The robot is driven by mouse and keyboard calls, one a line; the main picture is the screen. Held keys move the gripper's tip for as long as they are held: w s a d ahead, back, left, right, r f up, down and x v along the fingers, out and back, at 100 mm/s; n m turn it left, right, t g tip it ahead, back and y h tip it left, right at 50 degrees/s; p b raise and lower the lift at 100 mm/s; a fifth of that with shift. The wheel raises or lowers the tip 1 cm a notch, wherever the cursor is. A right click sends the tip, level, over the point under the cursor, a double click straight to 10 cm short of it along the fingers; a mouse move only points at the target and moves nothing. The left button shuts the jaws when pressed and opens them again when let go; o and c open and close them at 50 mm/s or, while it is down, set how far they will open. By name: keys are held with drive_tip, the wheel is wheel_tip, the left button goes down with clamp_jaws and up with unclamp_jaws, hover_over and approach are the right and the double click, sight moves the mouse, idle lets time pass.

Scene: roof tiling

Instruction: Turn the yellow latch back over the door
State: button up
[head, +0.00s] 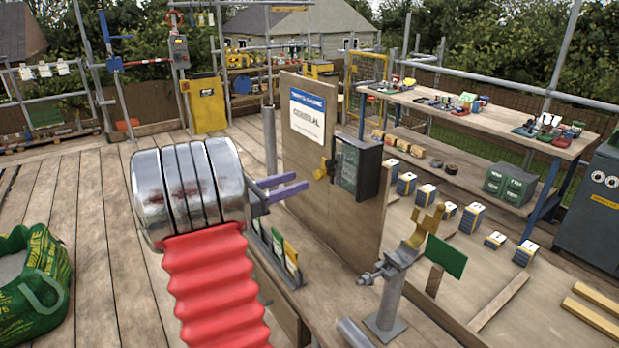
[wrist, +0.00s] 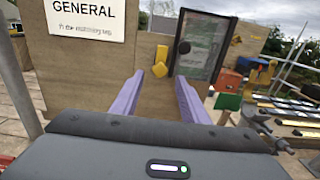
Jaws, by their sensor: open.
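The yellow latch (head: 321,172) is on the wooden board, at the left edge of a dark box. It also shows in the wrist view (wrist: 160,62), upright and slightly tilted, beside the door rather than across it. The box's door (head: 346,165) has a dark frame and a glass pane and looks shut; it also shows in the wrist view (wrist: 203,45). My gripper (head: 292,187) has two purple fingers, open and empty, pointing at the board. In the wrist view the latch appears between the fingertips, apart from them.
The board (head: 315,180) bears a sign reading GENERAL (head: 307,120). A post with a gold forked top (head: 425,226) and a green plate (head: 445,256) stands right of the board. A workbench (head: 480,115) with small items is behind.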

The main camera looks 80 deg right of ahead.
sight(317, 175)
drive_tip(key=x, duration=0.6)
drive_tip(key=shift+c, duration=0.5)
drive_tip(key=c, duration=0.9)
